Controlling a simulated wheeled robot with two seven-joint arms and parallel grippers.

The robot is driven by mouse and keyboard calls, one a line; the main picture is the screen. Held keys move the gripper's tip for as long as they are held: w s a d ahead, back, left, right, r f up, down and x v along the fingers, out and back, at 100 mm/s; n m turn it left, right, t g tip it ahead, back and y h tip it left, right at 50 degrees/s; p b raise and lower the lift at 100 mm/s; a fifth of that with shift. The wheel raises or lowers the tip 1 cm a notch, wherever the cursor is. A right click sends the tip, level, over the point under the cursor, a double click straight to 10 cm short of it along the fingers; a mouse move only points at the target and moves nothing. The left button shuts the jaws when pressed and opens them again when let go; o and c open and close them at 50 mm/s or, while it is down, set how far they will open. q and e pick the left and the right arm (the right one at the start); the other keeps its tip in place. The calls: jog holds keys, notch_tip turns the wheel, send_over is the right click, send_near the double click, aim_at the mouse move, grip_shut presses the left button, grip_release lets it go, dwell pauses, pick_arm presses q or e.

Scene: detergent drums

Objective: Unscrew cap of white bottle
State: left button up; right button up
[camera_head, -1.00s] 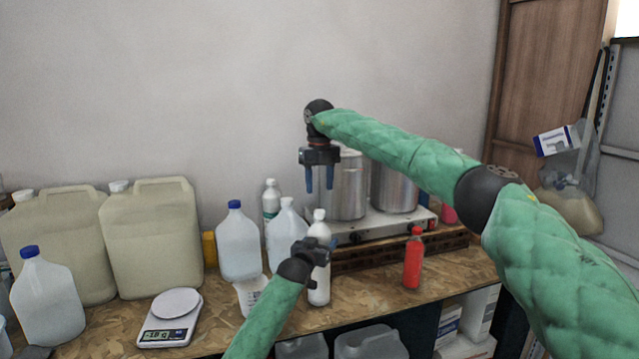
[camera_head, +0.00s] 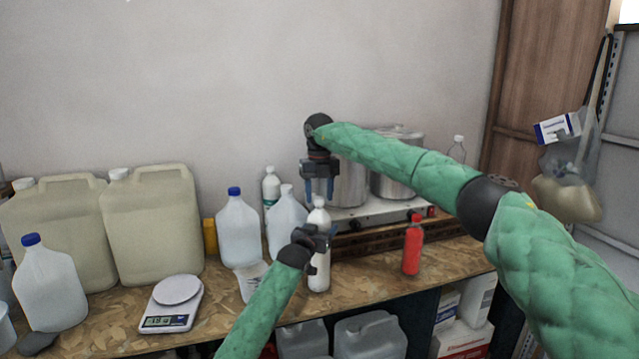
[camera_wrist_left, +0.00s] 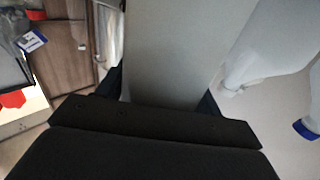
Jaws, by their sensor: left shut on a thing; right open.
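The white bottle (camera_head: 319,272) stands upright near the front of the chipboard bench, its white cap (camera_head: 318,202) on top. My left gripper (camera_head: 322,240) is shut on the bottle's upper body from the left. In the left wrist view the white bottle (camera_wrist_left: 170,55) fills the middle between the dark fingers. My right gripper (camera_head: 319,190) is open and points down over the bottle. Its two blue fingertips are beside or just above the cap; I cannot tell whether they touch it.
A red bottle (camera_head: 413,247) stands to the right. Steel pots (camera_head: 350,182) sit on a hotplate behind. A clear jug with blue cap (camera_head: 238,232), a white beaker (camera_head: 250,281) and a scale (camera_head: 172,302) stand left. Large beige canisters (camera_head: 152,230) are at the back left.

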jog(key=shift+f, duration=0.3)
jog(key=shift+c, duration=0.2)
jog(key=c, duration=1)
jog(key=shift+r, duration=0.75)
jog(key=shift+r, duration=0.3)
jog(key=shift+r, duration=0.15)
